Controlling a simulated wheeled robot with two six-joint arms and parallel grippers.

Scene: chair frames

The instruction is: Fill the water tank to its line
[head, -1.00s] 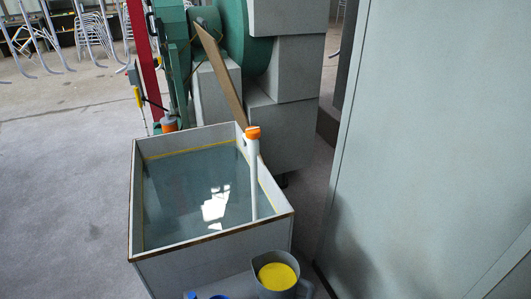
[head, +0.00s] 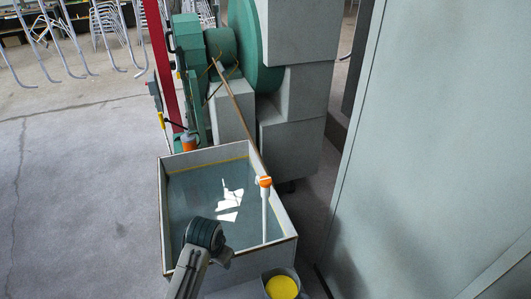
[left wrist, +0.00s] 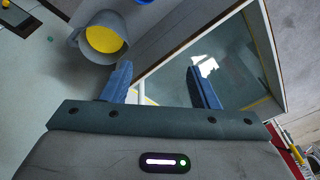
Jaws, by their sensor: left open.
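The water tank (head: 163,215) is an open grey box with a brown rim. A yellow line runs inside its walls, and the water surface (head: 195,195) lies slightly below it at the back wall. A grey jug (head: 267,293) with a yellow top surface stands by the tank's near right corner. It also shows in the left wrist view (left wrist: 88,52), handle to the left; I cannot tell whether the yellow is contents. My left gripper (left wrist: 161,86) is open and empty, near the tank's edge and apart from the jug. Its fingers are hidden in the head view. My right gripper is not visible.
A white tube with an orange cap (head: 265,182) stands at the tank's right wall. A green and grey machine (head: 222,45) stands behind the tank. A tall pale panel (head: 430,150) closes off the right. Open floor (head: 75,200) lies to the left.

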